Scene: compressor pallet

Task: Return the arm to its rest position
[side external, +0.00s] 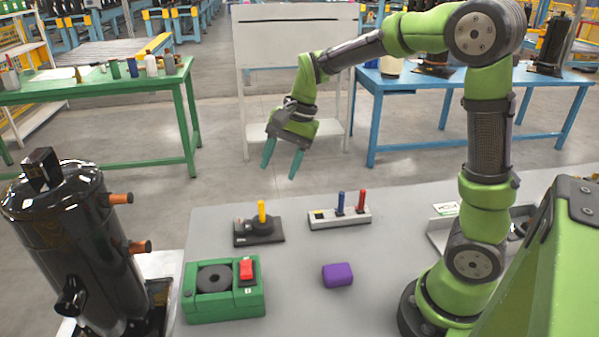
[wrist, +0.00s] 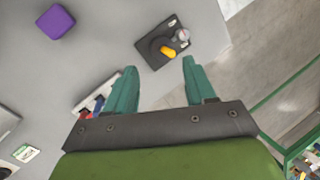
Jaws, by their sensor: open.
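My gripper (side external: 282,158) hangs above the back of the grey table, its two teal fingers apart and pointing down, with nothing between them. In the wrist view my gripper (wrist: 158,80) also shows open and empty, with bare table and floor beyond the fingertips. My arm stands at the right of the table and reaches left through a raised, bent elbow. The gripper is well clear of the things on the table.
On the grey table (side external: 390,275) are a purple block (side external: 338,275), a green box with a red switch (side external: 224,291), a black base with a yellow peg (side external: 259,229) and a holder with blue and red pegs (side external: 339,217). A black compressor (side external: 75,250) stands at left.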

